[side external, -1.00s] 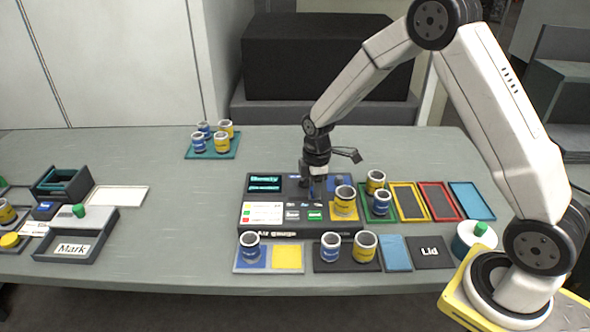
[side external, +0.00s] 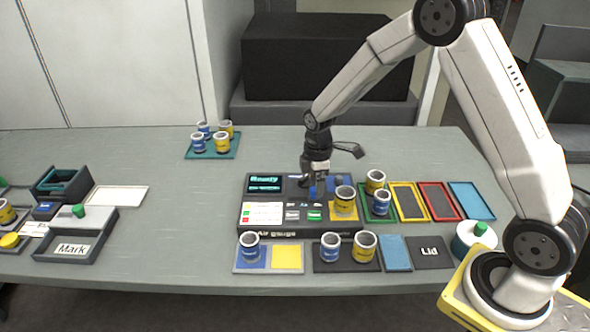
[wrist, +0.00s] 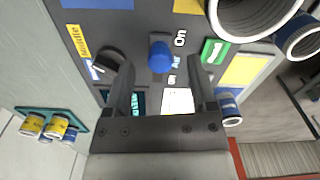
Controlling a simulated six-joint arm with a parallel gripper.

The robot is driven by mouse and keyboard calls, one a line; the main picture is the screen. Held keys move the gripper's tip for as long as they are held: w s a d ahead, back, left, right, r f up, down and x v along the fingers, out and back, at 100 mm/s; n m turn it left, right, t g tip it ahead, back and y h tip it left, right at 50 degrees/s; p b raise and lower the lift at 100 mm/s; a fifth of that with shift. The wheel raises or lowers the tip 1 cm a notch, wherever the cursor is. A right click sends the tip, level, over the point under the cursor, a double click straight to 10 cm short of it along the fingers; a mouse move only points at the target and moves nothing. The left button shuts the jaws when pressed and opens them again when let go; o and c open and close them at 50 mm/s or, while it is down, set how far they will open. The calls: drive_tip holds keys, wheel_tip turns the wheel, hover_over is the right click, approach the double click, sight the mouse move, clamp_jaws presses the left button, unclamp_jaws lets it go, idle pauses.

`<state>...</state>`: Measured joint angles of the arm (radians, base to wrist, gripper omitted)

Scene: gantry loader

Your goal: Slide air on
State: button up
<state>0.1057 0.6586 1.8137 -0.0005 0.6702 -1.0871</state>
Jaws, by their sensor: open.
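My gripper (wrist: 162,75) is open and empty above the gauge, with one finger on each side of the knob's line. In the side view my gripper (side external: 318,182) is just above the gauge top, partly hiding the knob area.
A yellow-and-blue cup group stands on a teal tray (side external: 237,150) at the back. A cup (side external: 344,203) stands on the gauge's yellow pad, close to my gripper. More cups stand right and in front. Coloured trays (side external: 408,186) lie to the right.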

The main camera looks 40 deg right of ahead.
drive_tip(key=shift+r, duration=3.25)
drive_tip(key=s+a+m+t, duration=0.1)
drive_tip(key=s+a+m, duration=0.1)
drive_tip(key=s+m, duration=0.3)
drive_tip(key=s+a+m+t, duration=0.1)
drive_tip(key=s+a+m, duration=0.1)
drive_tip(key=s+m, duration=0.4)
drive_tip(key=s, duration=0.5)
drive_tip(key=shift+s+a+r+t, duration=0.15)
drive_tip(key=shift+s+a+t, duration=0.15)
drive_tip(key=shift+s+a, duration=0.1)
